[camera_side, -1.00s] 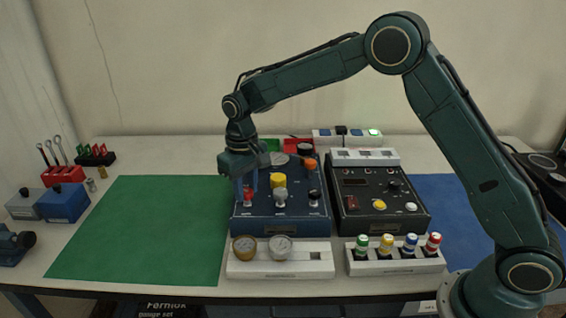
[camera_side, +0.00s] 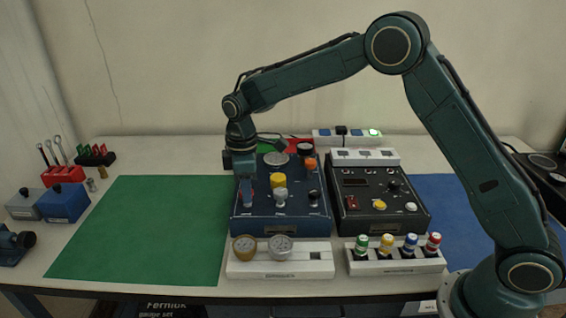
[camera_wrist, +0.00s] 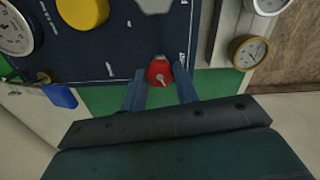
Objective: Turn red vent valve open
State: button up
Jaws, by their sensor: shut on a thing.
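The red vent valve (camera_wrist: 159,73) is a small red knob with a pale pointer, near the edge of the blue panel (camera_wrist: 120,45). In the wrist view, my gripper (camera_wrist: 160,74) has one blue finger on each side of the knob and is shut on it. In the side view, the same blue panel (camera_side: 300,222) stands mid-table. My gripper (camera_side: 247,194) points down at its front left corner, and its fingers hide most of the red valve there.
A yellow knob (camera_side: 278,181), a grey knob (camera_side: 280,197) and a black knob (camera_side: 313,195) stand right of my gripper on the panel. A white tray (camera_side: 280,268) with two gauges lies in front. The green mat (camera_side: 140,230) at left is clear.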

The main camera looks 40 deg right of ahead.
jog(key=shift+r+n, duration=0.15)
jog(key=shift+n, duration=0.35)
jog(key=o, duration=1)
notch_tip(320, 180, up, 14)
jog(key=shift+f, duration=0.15)
dwell(0.6)
